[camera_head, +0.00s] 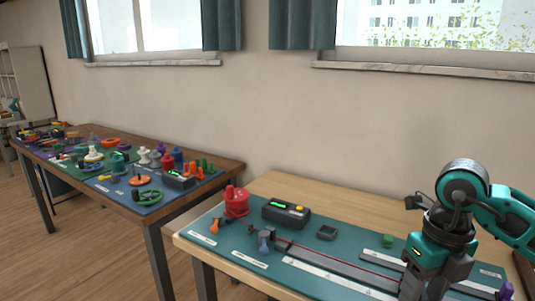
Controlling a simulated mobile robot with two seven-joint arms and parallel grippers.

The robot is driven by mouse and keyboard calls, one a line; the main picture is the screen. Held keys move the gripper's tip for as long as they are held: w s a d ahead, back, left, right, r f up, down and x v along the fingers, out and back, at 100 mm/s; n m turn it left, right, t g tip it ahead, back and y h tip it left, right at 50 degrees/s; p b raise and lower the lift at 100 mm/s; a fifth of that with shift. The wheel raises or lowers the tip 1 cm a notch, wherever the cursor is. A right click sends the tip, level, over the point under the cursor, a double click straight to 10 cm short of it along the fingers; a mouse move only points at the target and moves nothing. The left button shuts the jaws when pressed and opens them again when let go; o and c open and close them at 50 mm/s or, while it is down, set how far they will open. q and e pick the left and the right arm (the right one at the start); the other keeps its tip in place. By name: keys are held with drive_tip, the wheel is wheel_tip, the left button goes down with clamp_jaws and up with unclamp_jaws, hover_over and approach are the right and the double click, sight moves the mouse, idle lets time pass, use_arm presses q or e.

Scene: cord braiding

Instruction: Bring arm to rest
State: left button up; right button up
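My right arm comes in from the right edge over the near table. Its gripper (418,288) points down over the right part of the teal mat (228,255). Its fingertips are too dark and close to the bottom edge to tell whether they are open or shut. A thin red cord (340,264) runs along a dark rail on the mat, and its right part passes behind the gripper. A dark clamp-like fixture (262,233) stands at the left end of the rail. My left gripper is not in view.
A purple piece (506,291) is at the right. Another crowded table (228,165) stands left.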

drive_tip(key=s+a+f+n+g+y, duration=0.1)
drive_tip(key=s+a+y, duration=0.2)
drive_tip(key=a+y, duration=0.35)
drive_tip(key=s+a+f+g+y, duration=0.1)
drive_tip(key=s+a+g+y, duration=0.15)
drive_tip(key=a, duration=0.75)
drive_tip(key=w+a+r+m+t+y+p, duration=0.1)
drive_tip(key=w+a+r+m+t+y, duration=0.1)
drive_tip(key=a+r+m+t+y, duration=0.6)
drive_tip(key=w+d+f+m+t+h+p, duration=0.1)
drive_tip(key=w+d+f+m+t+h, duration=0.1)
drive_tip(key=d+f+m+t+h, duration=0.75)
drive_tip(key=w+d+f+m+t+h, duration=0.1)
drive_tip(key=d+f+m+t, duration=0.35)
drive_tip(key=m, duration=0.95)
drive_tip(key=s+d+f+m+g+h, duration=0.1)
drive_tip(key=s+f+g, duration=0.3)
drive_tip(key=f, duration=0.4)
drive_tip(key=s+d+f+m+g+h, duration=0.2)
drive_tip(key=s+f+m+g+h, duration=0.1)
drive_tip(key=s+f, duration=0.3)
wheel_tip(320, 180, down, 2)
drive_tip(key=shift+s+m+g+h, duration=0.2)
drive_tip(key=shift+m+g+h, duration=0.2)
drive_tip(key=shift+m, duration=0.45)
